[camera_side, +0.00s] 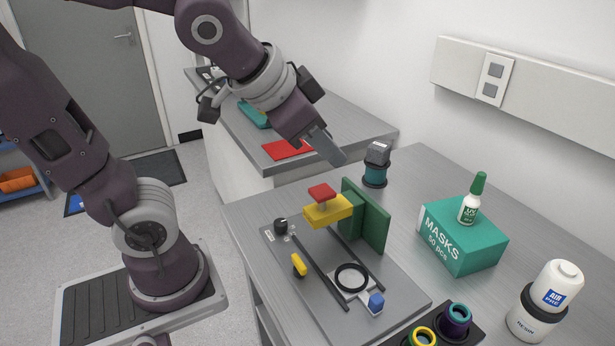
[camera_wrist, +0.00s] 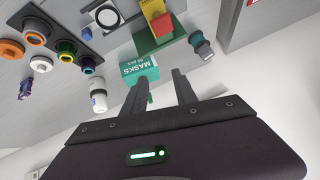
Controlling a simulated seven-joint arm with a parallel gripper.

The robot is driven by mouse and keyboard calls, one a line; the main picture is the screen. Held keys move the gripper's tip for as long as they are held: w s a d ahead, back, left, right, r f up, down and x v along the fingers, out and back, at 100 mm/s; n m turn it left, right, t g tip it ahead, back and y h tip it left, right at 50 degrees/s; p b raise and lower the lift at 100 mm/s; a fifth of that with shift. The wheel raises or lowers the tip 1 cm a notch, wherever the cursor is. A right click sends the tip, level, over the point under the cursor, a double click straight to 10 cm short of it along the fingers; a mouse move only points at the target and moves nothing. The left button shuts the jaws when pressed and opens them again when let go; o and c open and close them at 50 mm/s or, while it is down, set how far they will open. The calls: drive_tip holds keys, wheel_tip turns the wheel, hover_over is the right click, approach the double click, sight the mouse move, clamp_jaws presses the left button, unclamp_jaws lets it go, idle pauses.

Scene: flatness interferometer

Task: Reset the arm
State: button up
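My gripper (camera_side: 333,152) hangs in the air above the bench, to the upper left of the interferometer plate (camera_side: 405,283). In the wrist view my gripper (camera_wrist: 160,82) shows two dark fingers apart with nothing held between them, so it is open. The plate carries two dark rails, a black ring (camera_side: 352,277), a yellow block with a red top (camera_side: 327,208) and an upright green plate (camera_side: 372,218). My gripper touches none of them.
A green masks box (camera_side: 462,240) with a small glue bottle (camera_side: 469,200) on top stands at right. A grey-topped teal canister (camera_side: 376,165) stands behind. A red sheet (camera_side: 284,149) lies on the rear counter.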

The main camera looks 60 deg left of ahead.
drive_tip(key=s+f+n+g+h, duration=0.1)
drive_tip(key=s+f+n+g, duration=0.1)
drive_tip(key=s, duration=0.9)
drive_tip(key=shift+s+d+f, duration=0.3)
drive_tip(key=shift+s+d, duration=0.05)
